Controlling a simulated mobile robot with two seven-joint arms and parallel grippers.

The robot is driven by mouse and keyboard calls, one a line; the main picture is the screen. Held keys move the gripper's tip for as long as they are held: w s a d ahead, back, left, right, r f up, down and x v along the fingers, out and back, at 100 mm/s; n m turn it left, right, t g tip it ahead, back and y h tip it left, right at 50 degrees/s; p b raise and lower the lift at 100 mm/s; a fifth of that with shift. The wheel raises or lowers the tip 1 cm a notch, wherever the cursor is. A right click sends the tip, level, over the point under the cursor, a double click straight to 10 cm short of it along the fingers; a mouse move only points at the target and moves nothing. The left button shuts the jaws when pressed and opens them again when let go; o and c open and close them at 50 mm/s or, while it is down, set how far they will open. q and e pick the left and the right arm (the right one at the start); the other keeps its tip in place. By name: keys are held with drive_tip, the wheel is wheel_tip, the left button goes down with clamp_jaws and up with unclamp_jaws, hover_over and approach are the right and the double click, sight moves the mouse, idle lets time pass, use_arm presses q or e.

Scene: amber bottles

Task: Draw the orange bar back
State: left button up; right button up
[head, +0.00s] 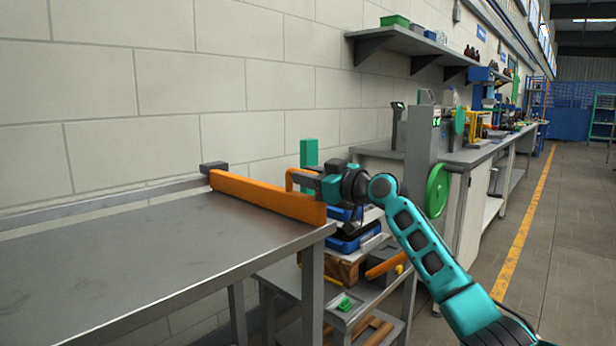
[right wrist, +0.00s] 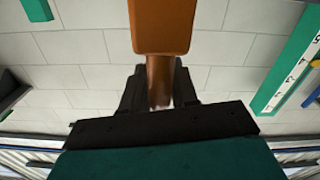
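The orange bar (head: 262,197) stands on edge across the right end of the grey metal table (head: 150,250). Its orange handle (head: 291,176) sticks up and out on the right side. My right gripper (head: 298,184) is at this handle, with its arm coming in from the lower right. In the right wrist view, the orange handle (right wrist: 159,82) runs between the two dark fingers, which lie close against both its sides. The orange block-like end (right wrist: 160,25) shows beyond them. My left gripper is in neither view.
A dark block (head: 214,167) sits on the back rail at the bar's far end. A lower shelf with blue bins (head: 345,243) stands right of the table. A green upright (head: 309,152) rises behind my gripper. The tabletop left of the bar is clear.

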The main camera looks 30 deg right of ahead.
drive_tip(key=o, duration=0.3)
drive_tip(key=shift+w+d+r, duration=0.15)
drive_tip(key=shift+d, duration=0.3)
drive_tip(key=shift+a, duration=0.15)
drive_tip(key=shift+f, duration=0.2)
drive_tip(key=shift+v, duration=6.55)
drive_tip(key=shift+r, duration=0.1)
